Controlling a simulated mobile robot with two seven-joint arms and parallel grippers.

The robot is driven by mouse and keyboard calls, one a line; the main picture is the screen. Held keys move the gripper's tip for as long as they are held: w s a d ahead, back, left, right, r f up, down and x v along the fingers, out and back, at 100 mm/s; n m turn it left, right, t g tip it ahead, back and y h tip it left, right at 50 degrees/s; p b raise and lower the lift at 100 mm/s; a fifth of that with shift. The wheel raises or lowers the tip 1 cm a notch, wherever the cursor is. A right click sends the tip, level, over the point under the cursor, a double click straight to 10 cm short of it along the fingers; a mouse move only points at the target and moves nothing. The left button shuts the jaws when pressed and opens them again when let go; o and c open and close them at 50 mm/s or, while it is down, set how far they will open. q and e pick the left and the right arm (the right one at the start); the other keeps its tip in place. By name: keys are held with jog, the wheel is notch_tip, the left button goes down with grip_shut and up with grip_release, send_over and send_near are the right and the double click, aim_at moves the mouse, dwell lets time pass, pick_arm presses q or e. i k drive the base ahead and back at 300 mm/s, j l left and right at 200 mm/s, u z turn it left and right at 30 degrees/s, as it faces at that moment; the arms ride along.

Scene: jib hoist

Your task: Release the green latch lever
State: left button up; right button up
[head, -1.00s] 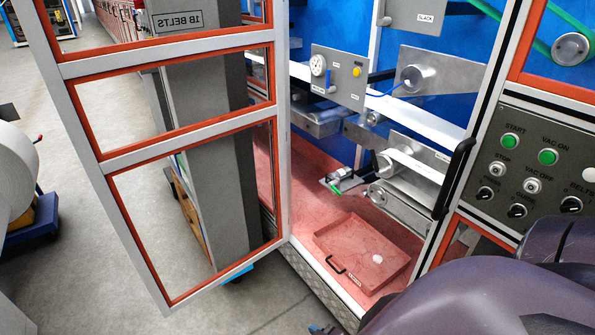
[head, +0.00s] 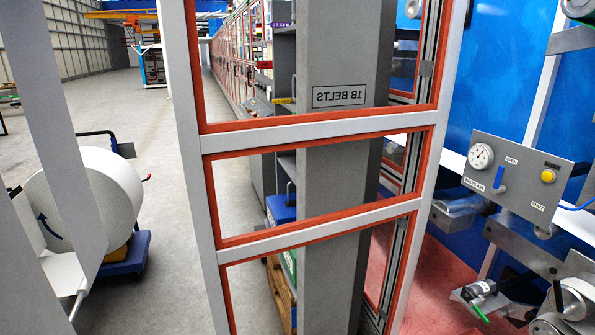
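A small green lever (head: 480,312) shows low at the right of the head view, on a dark and silver clamp-like fitting (head: 477,291). The fitting is inside the machine bay, above its red floor. The lever is small here, and I cannot tell its latch position. Neither of my grippers is in view.
An open glazed door (head: 320,132) with a white and orange frame fills the middle, left of the lever. A gauge panel (head: 515,172) is at the right. A white roll (head: 105,205) rests on a blue cart (head: 125,258) at left. Grey floor (head: 175,150) lies clear between.

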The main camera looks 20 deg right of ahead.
aim_at(474, 303)
jog(key=z, duration=0.45)
jog(key=i+j+z, duration=0.1)
jog(key=z, duration=0.4)
jog(key=j+z, duration=0.15)
jog(key=z, duration=0.3)
